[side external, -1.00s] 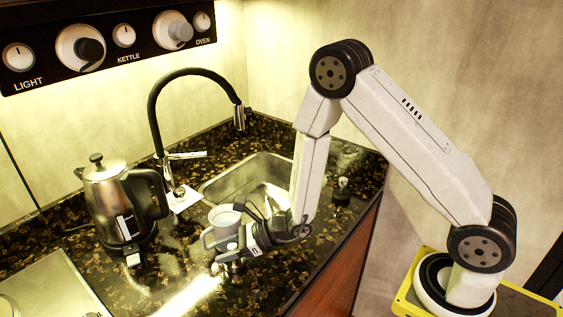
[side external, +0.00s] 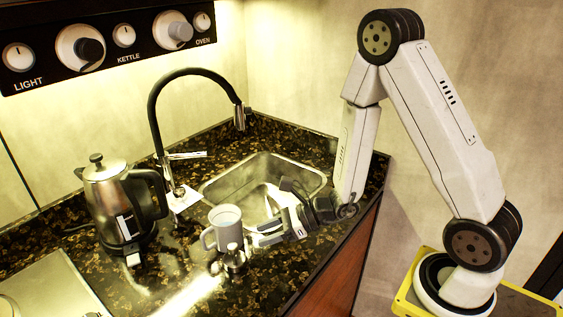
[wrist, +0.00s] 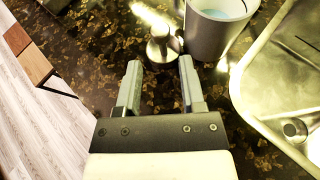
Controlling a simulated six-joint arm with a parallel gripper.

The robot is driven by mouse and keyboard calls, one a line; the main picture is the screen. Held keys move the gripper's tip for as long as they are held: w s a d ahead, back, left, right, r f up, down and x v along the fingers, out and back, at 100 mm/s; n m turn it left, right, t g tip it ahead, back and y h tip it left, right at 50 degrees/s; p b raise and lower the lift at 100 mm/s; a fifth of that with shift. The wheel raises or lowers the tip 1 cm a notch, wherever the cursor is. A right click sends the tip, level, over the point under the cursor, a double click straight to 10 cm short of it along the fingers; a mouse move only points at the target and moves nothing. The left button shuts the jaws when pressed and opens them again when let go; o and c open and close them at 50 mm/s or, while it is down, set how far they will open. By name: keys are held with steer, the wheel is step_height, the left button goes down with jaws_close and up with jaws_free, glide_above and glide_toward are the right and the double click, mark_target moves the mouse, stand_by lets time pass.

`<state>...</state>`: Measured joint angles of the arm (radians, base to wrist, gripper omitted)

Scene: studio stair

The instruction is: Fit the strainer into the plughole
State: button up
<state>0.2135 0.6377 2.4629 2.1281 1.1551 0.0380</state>
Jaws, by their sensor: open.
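The strainer appears to be the small shiny metal piece with a knob (side external: 233,259), standing on the dark speckled counter beside the grey mug. In the wrist view the strainer (wrist: 160,47) lies just beyond my fingertips, roughly in line with the gap between them. My gripper (side external: 262,234) is open and empty, to the right of the strainer and apart from it. It also shows in the wrist view (wrist: 160,68). The sink (side external: 222,187) is behind my gripper. A round metal fitting (wrist: 294,129) shows in the sink; I cannot tell whether it is the plughole.
A grey mug (side external: 226,226) stands close behind the strainer, and it also shows in the wrist view (wrist: 212,30). A black faucet (side external: 152,112) arches over the sink. A metal kettle (side external: 108,205) stands at the left. The counter in front is clear.

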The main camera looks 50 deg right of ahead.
steer(key=shift+v, duration=0.85)
steer(key=s+a+n+g+h, duration=0.2)
steer(key=s+a+n+g, duration=0.1)
steer(key=s+n+g, duration=0.9)
steer(key=w+d+r+n+t+h, duration=0.4)
steer(key=d+n+h, duration=0.3)
steer(key=n, duration=0.8)
steer(key=shift+w+d+t, duration=0.45)
steer(key=shift+d+t, duration=0.1)
steer(key=shift+t, duration=0.05)
steer(key=shift+o, duration=0.2)
